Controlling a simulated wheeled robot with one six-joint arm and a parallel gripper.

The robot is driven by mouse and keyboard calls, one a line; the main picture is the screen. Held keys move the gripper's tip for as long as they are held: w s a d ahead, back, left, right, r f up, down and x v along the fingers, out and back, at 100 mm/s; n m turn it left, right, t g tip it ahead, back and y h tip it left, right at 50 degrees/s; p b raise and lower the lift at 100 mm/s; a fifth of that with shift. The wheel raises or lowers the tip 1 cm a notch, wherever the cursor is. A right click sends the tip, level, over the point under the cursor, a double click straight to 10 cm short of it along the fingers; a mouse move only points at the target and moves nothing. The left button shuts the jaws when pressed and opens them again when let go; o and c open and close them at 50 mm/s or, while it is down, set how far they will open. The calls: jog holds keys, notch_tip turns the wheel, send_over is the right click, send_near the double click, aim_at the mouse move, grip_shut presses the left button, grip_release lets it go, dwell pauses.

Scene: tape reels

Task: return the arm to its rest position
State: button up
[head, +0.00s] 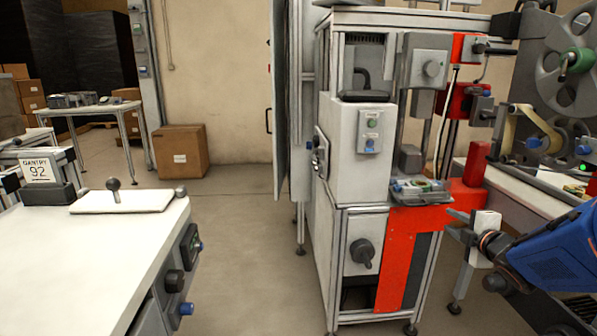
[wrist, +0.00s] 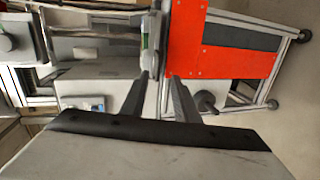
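My gripper (head: 453,223) is at the right of the head view, at the end of my blue arm. It is in front of the red panel (head: 402,255) of the white machine (head: 360,165). In the wrist view my gripper (wrist: 160,80) shows two dark fingers with a gap between them and nothing held. Beyond the fingertips are the red panel (wrist: 225,50) and the machine's frame. Most of my arm is outside the head view.
A tray of small parts (head: 420,190) sits on the machine's ledge. Tape reels (head: 570,75) stand at the far right above a bench. A white table (head: 80,250) is at the left, a cardboard box (head: 180,152) behind. Open floor (head: 240,260) lies between table and machine.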

jog(key=s+a+f+m+g, duration=0.2)
jog(key=s+a+m, duration=0.3)
jog(key=s, duration=0.4)
jog(key=s+a+f+m+g, duration=0.2)
jog(key=s+a+m+g, duration=0.3)
jog(key=s+a, duration=0.3)
jog(key=s+a+f+m+g+y, duration=0.1)
jog(key=s+a+f+m+g, duration=0.1)
jog(key=s+a+m, duration=0.4)
jog(key=s+g, duration=0.1)
jog(key=s, duration=0.3)
jog(key=shift+a+m, duration=0.2)
jog(key=shift+m, duration=0.2)
